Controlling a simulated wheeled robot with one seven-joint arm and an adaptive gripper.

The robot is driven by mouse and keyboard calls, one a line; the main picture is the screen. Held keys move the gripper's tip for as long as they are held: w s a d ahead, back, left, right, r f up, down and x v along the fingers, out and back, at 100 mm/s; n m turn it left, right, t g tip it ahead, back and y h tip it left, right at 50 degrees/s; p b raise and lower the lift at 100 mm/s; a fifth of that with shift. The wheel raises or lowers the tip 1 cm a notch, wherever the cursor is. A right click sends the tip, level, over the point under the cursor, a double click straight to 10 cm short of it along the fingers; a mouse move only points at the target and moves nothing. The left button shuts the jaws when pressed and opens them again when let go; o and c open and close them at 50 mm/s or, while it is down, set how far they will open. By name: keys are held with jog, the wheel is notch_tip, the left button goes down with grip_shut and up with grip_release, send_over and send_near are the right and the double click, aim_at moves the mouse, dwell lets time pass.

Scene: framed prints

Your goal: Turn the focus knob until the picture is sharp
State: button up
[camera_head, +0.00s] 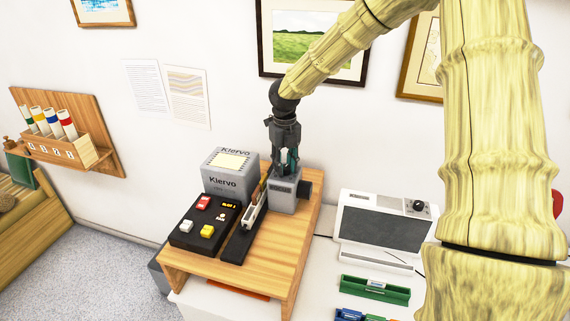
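A grey-fronted screen unit (385,229) stands at the right with a blank-looking dark panel; no picture can be made out on it. A round black knob (418,206) sits on its top right. My gripper (286,166) points down, well to the left of that knob. Its fingertips are just above or at the top of a small grey device (284,198) with a dark cylinder (305,189) on its right side. Whether the fingers touch the device, and whether they hold anything, cannot be told. Which knob sets focus is not labelled legibly.
A wooden stand (290,255) carries the device, a grey Kiervo box (228,180) and a black button panel (205,222). A green tray (374,290) lies before the screen unit. A rack of tubes (60,145) hangs at left. Framed prints (312,40) hang behind my arm.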

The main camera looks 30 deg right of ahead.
aim_at(286, 166)
jog(key=shift+c, duration=0.8)
jog(key=shift+m, duration=0.3)
jog(key=shift+d+m, duration=0.1)
jog(key=shift+m, duration=2.1)
jog(key=o, duration=1)
jog(key=shift+r, duration=0.1)
notch_tip(286, 166, up, 12)
